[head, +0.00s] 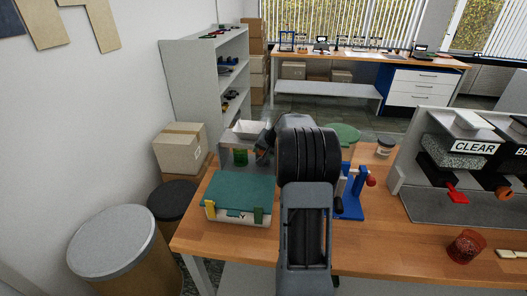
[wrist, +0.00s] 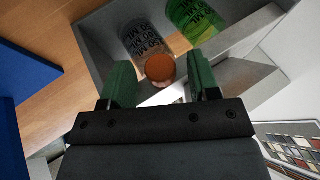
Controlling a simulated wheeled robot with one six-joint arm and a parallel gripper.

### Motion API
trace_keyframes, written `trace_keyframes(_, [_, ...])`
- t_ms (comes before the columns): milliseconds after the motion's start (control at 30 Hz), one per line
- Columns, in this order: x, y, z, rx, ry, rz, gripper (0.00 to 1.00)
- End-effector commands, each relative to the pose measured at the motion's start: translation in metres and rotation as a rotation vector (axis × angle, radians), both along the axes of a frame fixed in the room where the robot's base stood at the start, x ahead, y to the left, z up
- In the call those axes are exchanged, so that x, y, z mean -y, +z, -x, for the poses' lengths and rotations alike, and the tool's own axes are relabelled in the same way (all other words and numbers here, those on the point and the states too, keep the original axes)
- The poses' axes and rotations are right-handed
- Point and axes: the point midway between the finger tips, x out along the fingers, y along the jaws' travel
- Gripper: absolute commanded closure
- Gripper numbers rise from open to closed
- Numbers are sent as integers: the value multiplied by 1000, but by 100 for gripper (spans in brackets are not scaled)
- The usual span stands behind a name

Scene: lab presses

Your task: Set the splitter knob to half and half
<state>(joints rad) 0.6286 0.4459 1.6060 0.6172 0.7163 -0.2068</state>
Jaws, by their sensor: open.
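My gripper (wrist: 161,78) is open in the wrist view, with one green finger on each side of a round orange-brown knob-like part (wrist: 160,68). I cannot tell whether the fingers touch it. This part sits at the front of a grey housing (wrist: 98,38), which holds a clear container marked in ML (wrist: 146,42) and a green one (wrist: 193,22). I take this to be the splitter. In the head view the grey unit (head: 248,139) stands at the bench's back left, partly behind my arm. The knob's pointer and setting cannot be made out.
A teal-lidded box (head: 238,190) lies in front of the grey unit. A blue press with a red knob (head: 371,180) stands right of my arm.

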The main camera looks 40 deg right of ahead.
Motion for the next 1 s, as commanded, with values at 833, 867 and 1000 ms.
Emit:
trace_keyframes(833, [0, 0, 0, 0, 0, 0, 100])
trace_keyframes(867, [0, 0, 0, 0, 0, 0, 100])
trace_keyframes(1000, [3, 0, 0, 0, -10, 1, 100])
